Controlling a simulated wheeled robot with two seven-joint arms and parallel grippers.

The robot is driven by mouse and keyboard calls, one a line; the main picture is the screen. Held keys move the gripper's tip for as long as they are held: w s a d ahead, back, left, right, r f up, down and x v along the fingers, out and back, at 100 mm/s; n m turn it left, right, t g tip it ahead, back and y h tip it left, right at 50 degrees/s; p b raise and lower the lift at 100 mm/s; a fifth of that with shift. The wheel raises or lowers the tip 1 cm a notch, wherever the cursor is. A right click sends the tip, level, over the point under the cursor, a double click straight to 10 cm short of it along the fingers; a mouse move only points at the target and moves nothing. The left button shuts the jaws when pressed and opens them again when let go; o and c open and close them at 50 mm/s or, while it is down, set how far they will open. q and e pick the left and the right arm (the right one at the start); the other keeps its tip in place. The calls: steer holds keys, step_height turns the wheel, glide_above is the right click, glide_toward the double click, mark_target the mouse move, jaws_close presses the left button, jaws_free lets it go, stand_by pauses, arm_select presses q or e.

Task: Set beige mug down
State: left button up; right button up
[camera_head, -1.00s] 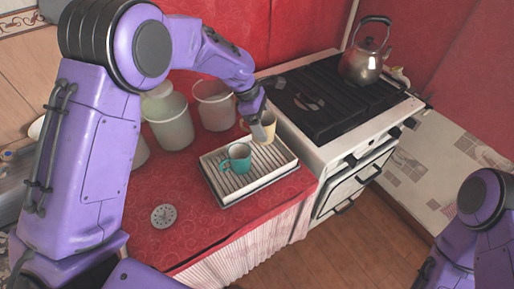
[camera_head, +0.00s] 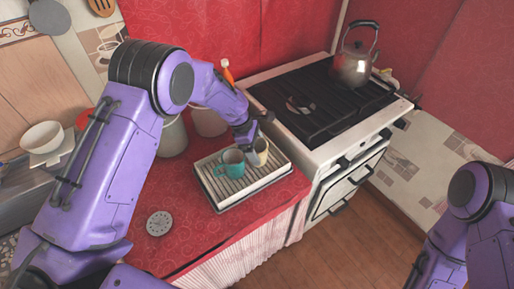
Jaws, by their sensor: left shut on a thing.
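The beige mug (camera_head: 261,152) is over the back right part of a ribbed white drying tray (camera_head: 268,177). My left gripper (camera_head: 254,146) is shut on it from above and hides part of it. The mug looks roughly upright; I cannot tell whether its base touches the ribs. A teal mug (camera_head: 232,163) stands on the tray just left of the beige mug. My right arm shows at the lower right, but its gripper is outside the view.
The white stove (camera_head: 310,150) with black grates borders the tray's right side, and a metal kettle (camera_head: 353,68) stands on it. Pale canisters (camera_head: 173,138) stand behind the tray. A round metal strainer (camera_head: 159,223) lies on the red counter, which is clear in front.

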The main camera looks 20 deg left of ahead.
arm_select(q)
steer(key=o, duration=1.2)
steer(key=shift+w, duration=0.1)
steer(key=b+v, duration=0.1)
steer(key=v, duration=1.1)
steer(key=shift+r, duration=0.15)
